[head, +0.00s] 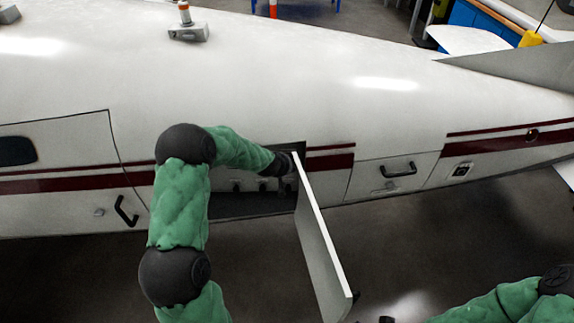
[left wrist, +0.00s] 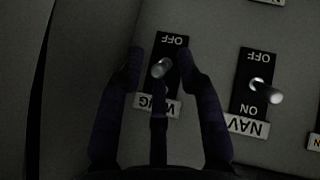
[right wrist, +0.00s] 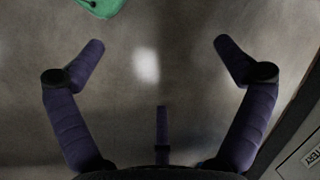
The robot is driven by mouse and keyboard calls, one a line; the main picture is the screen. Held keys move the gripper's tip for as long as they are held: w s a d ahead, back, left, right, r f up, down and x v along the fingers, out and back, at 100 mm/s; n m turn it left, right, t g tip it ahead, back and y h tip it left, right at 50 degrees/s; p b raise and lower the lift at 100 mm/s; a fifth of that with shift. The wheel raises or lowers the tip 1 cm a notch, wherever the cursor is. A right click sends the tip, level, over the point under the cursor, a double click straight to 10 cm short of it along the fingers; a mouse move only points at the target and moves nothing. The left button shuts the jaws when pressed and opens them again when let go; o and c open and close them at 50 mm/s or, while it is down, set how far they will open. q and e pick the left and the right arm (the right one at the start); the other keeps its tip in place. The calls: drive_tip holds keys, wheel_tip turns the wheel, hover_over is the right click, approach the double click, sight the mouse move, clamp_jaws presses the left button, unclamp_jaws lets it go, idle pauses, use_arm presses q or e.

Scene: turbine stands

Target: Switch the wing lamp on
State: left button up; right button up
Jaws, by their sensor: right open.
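The wing lamp switch (left wrist: 160,68) is a small metal lever on a black plate, its labels upside down in the left wrist view. OFF is at the top; the lower label is partly hidden by my gripper. My left gripper (left wrist: 161,58) is partly open, one finger on each side of the lever, with gaps showing. Which way the lever tilts is hard to tell. In the head view my left gripper (head: 281,163) reaches into the open compartment (head: 240,205) in the white fuselage. My right gripper (right wrist: 158,48) is wide open and empty above the floor.
A NAV switch (left wrist: 262,90) sits right of the wing switch, its lever leaning towards ON. The open compartment door (head: 322,245) stands out beside my left gripper. A closed hatch with a black handle (head: 398,169) is further right. A panel edge (right wrist: 300,140) borders the right wrist view.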

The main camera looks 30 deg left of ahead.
use_arm(q)
drive_tip(key=shift+r, duration=0.2)
drive_tip(key=v, duration=1.2)
drive_tip(key=shift+f, duration=0.2)
drive_tip(key=s+d+f+m+g+h, duration=0.25)
drive_tip(key=s+d+f, duration=0.6)
drive_tip(key=f, duration=0.45)
drive_tip(key=s+d+f+m+g+h, duration=0.1)
drive_tip(key=s+d+f+m+g, duration=0.2)
drive_tip(key=s+d+f, duration=0.8)
drive_tip(key=s+d+f+m+g+h, duration=0.2)
drive_tip(key=s+d+f+g, duration=0.1)
drive_tip(key=s+d+f, duration=0.5)
wheel_tip(320, 180, down, 20)
drive_tip(key=w+m+b, duration=0.1)
drive_tip(key=b, duration=2.2)
drive_tip(key=shift+w+a, duration=0.2)
drive_tip(key=shift+w, duration=0.05)
